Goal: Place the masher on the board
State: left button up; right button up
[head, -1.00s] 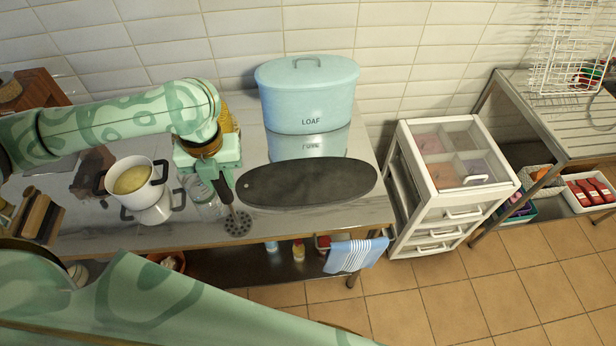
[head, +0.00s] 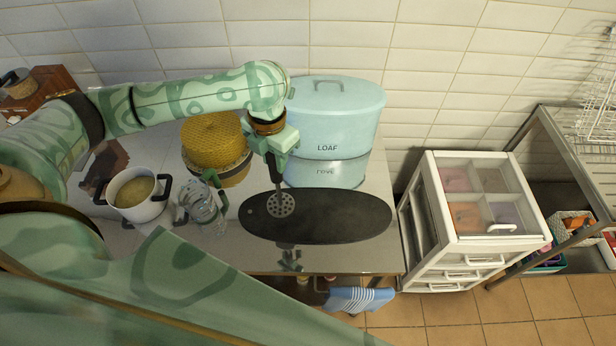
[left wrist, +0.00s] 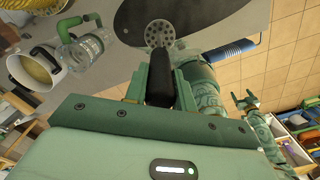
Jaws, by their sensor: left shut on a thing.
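My left gripper (head: 274,158) is shut on the masher's dark handle, which also shows in the left wrist view (left wrist: 160,80). The masher (head: 281,204) hangs upright, with its round perforated grey head over the left part of the board. Whether the head touches the board I cannot tell. The board (head: 340,217) is a dark oval lying flat on the steel table, with a small hole at its left end. In the left wrist view the masher head (left wrist: 159,33) shows against the board (left wrist: 205,22). My right gripper (left wrist: 247,102) is small at the right there; its jaws are unclear.
A blue LOAF bin (head: 335,115) stands behind the board. A yellow round container (head: 215,140), a glass jug (head: 203,205) and a white pot (head: 140,205) stand to the left. A white drawer unit (head: 470,215) stands right of the table (head: 385,255).

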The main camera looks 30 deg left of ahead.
pick_arm(q)
jog(key=w+d+f+b, duration=0.2)
jog(key=w+d+f, duration=0.2)
jog(key=f, duration=0.6)
jog(key=shift+w+d, duration=0.15)
jog(key=shift+w, duration=0.9)
pick_arm(e)
jog(key=shift+w+f, duration=0.6)
jog(key=shift+f, duration=0.35)
pick_arm(q)
jog(key=shift+f, duration=0.2)
jog(key=o, duration=1)
notch_tip(320, 180, up, 12)
jog(key=p, duration=0.2)
jog(key=shift+r, duration=0.2)
pick_arm(e)
notch_tip(320, 180, up, 2)
jog(key=shift+r, duration=0.15)
